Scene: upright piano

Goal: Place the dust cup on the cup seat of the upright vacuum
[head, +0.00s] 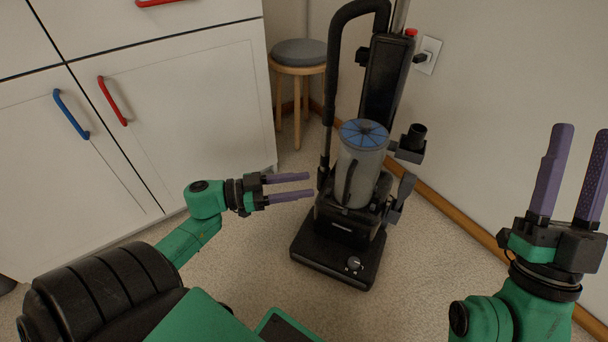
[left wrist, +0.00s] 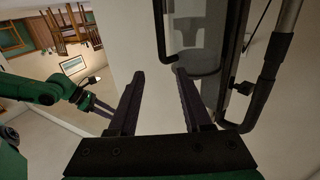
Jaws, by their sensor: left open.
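The dust cup (head: 359,176), a translucent grey cylinder with a blue segmented top and a dark handle on its left, stands nearly upright in the lower body of the black upright vacuum (head: 335,256) in the head view. Its underside and the cup seat are hidden, so I cannot tell how it rests. My left gripper (head: 301,185) is open and empty, left of the cup and apart from it. Its fingers also show in the left wrist view (left wrist: 157,85), with dark vacuum parts beyond on the right. My right gripper (head: 575,178) is open and empty, pointing up at the right.
White cabinets (head: 200,95) with red and blue handles stand at the left. A round grey stool (head: 299,53) stands behind the vacuum. A wall with an outlet (head: 428,55) bounds the right side. Speckled floor (head: 430,250) is clear right of the vacuum.

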